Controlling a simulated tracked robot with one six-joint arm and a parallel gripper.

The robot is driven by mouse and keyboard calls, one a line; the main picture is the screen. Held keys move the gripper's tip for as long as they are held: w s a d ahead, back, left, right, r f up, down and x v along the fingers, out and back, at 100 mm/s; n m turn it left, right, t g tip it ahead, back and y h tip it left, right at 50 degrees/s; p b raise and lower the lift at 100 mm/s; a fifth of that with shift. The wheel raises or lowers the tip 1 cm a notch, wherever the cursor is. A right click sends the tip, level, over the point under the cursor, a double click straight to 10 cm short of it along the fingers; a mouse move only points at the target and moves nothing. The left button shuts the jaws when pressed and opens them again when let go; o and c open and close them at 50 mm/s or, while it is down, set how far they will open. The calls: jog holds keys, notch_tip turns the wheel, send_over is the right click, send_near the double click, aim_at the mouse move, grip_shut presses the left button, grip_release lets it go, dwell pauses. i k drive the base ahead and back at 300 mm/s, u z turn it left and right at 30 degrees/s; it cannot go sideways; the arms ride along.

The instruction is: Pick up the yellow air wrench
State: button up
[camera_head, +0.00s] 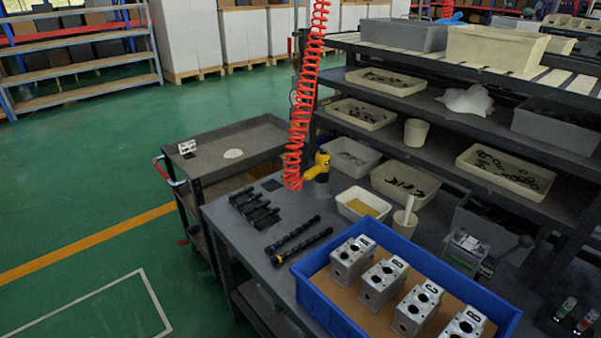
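The yellow air wrench (318,167) is at the far left part of the dark workbench (240,232), beside the lower end of a red coiled hose (301,110). Its yellow body is uppermost, and a darker grey part shows below it. The hose hangs from above and ends close to the wrench; I cannot tell exactly where the two join. My gripper is not in view.
A blue crate (313,297) with several lettered metal valve blocks (381,283) fills the bench front. Black rods (299,241) lie left of it. White bins (362,203) stand right of the wrench. A shelf rack rises behind; a grey cart (228,150) stands left. Green floor is open at left.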

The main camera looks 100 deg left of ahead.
aim_at(316, 181)
jog(key=u, duration=3.85)
jog(key=i, duration=0.85)
jog(key=u, duration=0.6)
jog(key=i, duration=0.7)
jog(key=z, duration=0.05)
